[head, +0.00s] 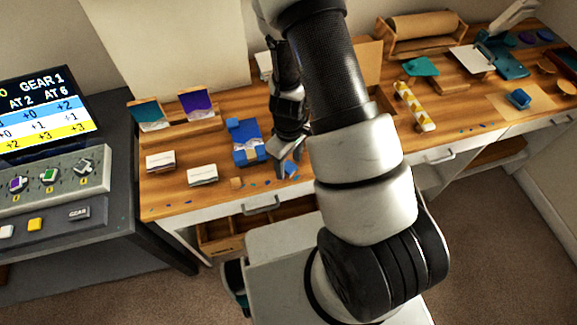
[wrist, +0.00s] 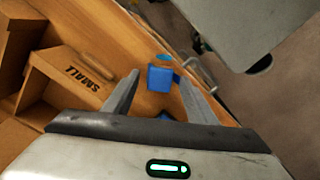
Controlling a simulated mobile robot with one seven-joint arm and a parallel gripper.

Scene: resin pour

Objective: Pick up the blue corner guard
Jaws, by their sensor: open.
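A small blue block-like piece, which looks like the blue corner guard (head: 291,168), lies near the front edge of the wooden bench. In the wrist view the blue corner guard (wrist: 160,78) sits between the tips of my two fingers. My gripper (head: 287,165) is open and points down at it. I cannot tell whether either finger touches it. Another bit of blue (wrist: 167,117) shows closer to the palm, partly hidden by the gripper body.
White cards (head: 202,175) and small blue scraps lie nearby. Another blue block (head: 519,98) lies far right.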

